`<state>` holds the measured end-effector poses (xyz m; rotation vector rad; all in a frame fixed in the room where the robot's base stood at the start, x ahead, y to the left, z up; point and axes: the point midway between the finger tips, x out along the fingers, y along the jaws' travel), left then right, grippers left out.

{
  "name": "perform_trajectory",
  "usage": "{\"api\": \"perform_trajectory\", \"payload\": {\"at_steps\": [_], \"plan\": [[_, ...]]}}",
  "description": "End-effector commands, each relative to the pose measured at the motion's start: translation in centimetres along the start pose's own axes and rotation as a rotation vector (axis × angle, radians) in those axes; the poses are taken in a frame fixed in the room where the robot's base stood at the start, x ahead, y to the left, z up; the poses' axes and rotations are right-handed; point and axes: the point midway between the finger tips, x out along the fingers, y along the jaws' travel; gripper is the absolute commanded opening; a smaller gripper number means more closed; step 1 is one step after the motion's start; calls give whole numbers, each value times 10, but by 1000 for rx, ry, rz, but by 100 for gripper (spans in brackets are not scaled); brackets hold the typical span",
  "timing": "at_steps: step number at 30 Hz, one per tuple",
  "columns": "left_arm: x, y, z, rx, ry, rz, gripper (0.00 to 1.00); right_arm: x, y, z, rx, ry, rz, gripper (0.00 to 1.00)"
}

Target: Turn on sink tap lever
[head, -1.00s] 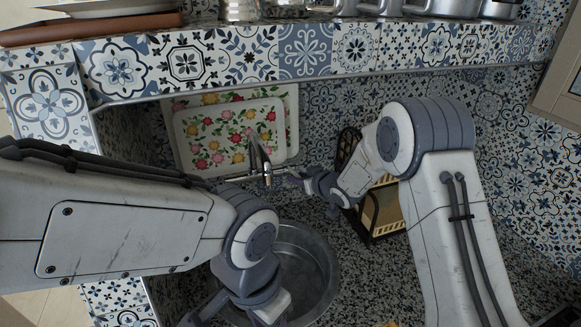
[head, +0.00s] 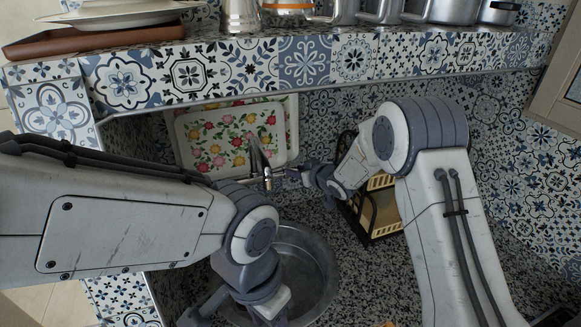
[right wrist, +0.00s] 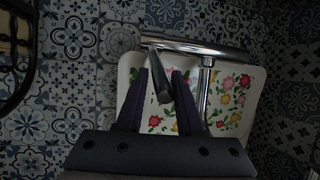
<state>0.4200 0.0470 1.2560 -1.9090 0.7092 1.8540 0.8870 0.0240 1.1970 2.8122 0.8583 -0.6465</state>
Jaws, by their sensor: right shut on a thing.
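The chrome tap (head: 261,163) stands at the back of the round metal sink basin (head: 318,262), in front of a floral tray. In the right wrist view its chrome body (right wrist: 200,46) runs across the top, with the slim lever (right wrist: 160,82) reaching down between my fingers. My right gripper (head: 296,174) is at the tap's right side, and its fingers (right wrist: 162,92) are shut on the lever. My left gripper (head: 238,312) hangs low over the basin, partly cut off by the bottom edge; its fingers are not clear.
The flowered tray (head: 205,132) leans on the wall behind the tap. A dark rack (head: 385,228) stands right of the tap, close to my right wrist. A tiled ledge (head: 200,72) with metal mugs (head: 343,12) and a brown tray (head: 95,39) overhangs the back.

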Motion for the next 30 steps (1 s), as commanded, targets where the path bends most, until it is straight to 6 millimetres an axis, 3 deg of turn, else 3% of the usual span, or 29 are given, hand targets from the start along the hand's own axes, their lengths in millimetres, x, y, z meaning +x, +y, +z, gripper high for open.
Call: {"api": "perform_trajectory", "payload": {"at_steps": [1,2,3,14,30], "plan": [[-4,0,0,0,0,0,50,0,-2,-8,-5,10,-6,5],[-2,0,0,0,0,0,50,0,-2,-6,-4,9,-6,44],[-1,0,0,0,0,0,50,1,-2,-5,-4,9,-5,56],[-2,0,0,0,0,0,50,-4,0,-3,0,4,0,56],[-13,1,-1,0,0,0,50,-67,1,-3,1,2,1,56]]}}
